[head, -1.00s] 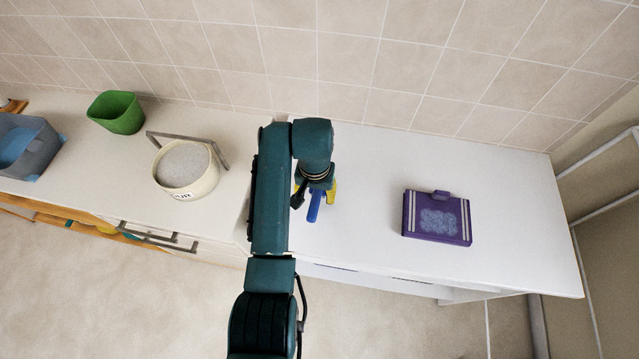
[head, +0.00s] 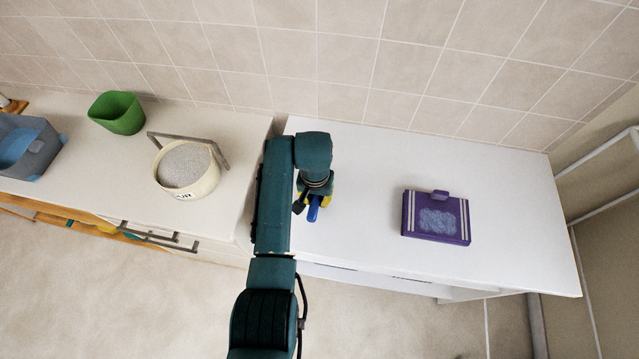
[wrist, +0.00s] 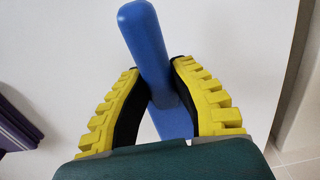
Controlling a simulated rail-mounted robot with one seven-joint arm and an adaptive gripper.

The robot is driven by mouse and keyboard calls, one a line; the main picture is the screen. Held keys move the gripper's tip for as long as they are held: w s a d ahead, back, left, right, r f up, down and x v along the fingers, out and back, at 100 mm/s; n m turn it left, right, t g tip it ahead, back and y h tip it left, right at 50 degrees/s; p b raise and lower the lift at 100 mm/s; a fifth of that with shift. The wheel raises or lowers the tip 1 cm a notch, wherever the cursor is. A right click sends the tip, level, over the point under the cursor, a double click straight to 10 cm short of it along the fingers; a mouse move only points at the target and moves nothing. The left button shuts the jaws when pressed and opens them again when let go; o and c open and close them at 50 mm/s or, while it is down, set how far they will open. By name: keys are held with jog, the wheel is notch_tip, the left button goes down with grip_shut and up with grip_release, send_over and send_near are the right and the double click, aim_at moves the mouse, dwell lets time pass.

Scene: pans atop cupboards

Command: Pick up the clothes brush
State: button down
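The clothes brush (wrist: 149,40) appears as a blue handle in the wrist view. It passes between the two yellow fingers of my gripper (wrist: 158,78), whose black pads meet it from both sides near the tips. My gripper is shut on the handle. In the head view my gripper (head: 322,197) is over the left part of the white cupboard top, and a short blue end of the brush (head: 313,212) shows below it. The rest of the brush is hidden by the gripper and arm. I cannot tell whether it touches the surface.
A purple box-like item (head: 436,217) lies to the right on the white top (head: 520,200). On the left counter stand a cream pot (head: 186,185) of grey grains, a green container (head: 117,113) and a grey bin (head: 25,148). A tiled wall is behind.

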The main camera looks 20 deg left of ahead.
aim_at(316, 198)
notch_tip(316, 198, up, 10)
jog(key=shift+b, duration=0.5)
jog(key=c, duration=1.7)
grip_release()
grip_shut()
